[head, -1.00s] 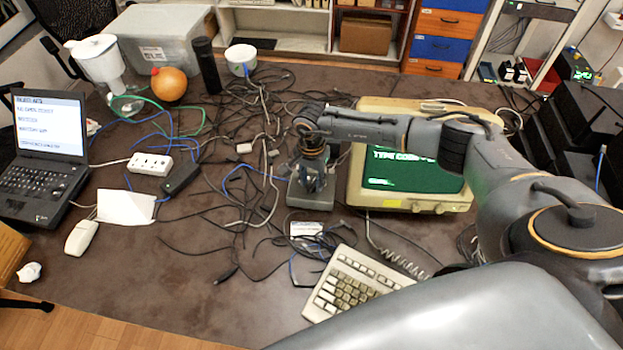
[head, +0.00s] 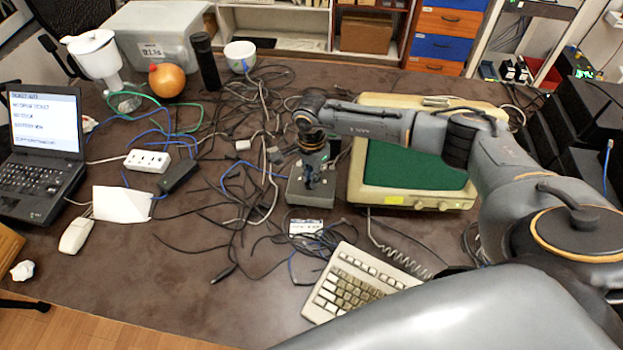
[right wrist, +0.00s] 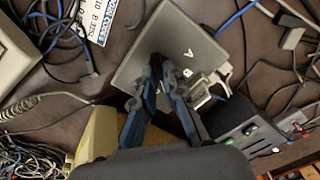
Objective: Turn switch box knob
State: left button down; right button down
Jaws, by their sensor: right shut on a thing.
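The switch box is a small grey box (head: 309,196) on the table, just left of the old cream monitor (head: 355,185). In the right wrist view its grey top face (right wrist: 205,50) shows with light letter markings. My right gripper (head: 312,183) points down over the box. In the right wrist view its two dark fingers (right wrist: 164,72) are close together over the middle of the face, shut on the knob. The knob itself is hidden between the fingertips, so its pointing direction cannot be seen. My left gripper is not in view.
Tangled cables (head: 255,190) cover the table left of the box. A cream keyboard (head: 352,287) lies in front, with a small white label (head: 305,227) behind it. A laptop (head: 45,150), power strip (head: 147,161) and orange ball (head: 167,80) are further left. The monitor stands close under my right arm.

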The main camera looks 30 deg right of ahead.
jog(key=shift+m+b, duration=1)
jog(key=shift+m, duration=1.3)
jog(key=c, duration=1.4)
grip_release()
notch_tip(320, 180, up, 12)
jog(key=shift+r, duration=0.1)
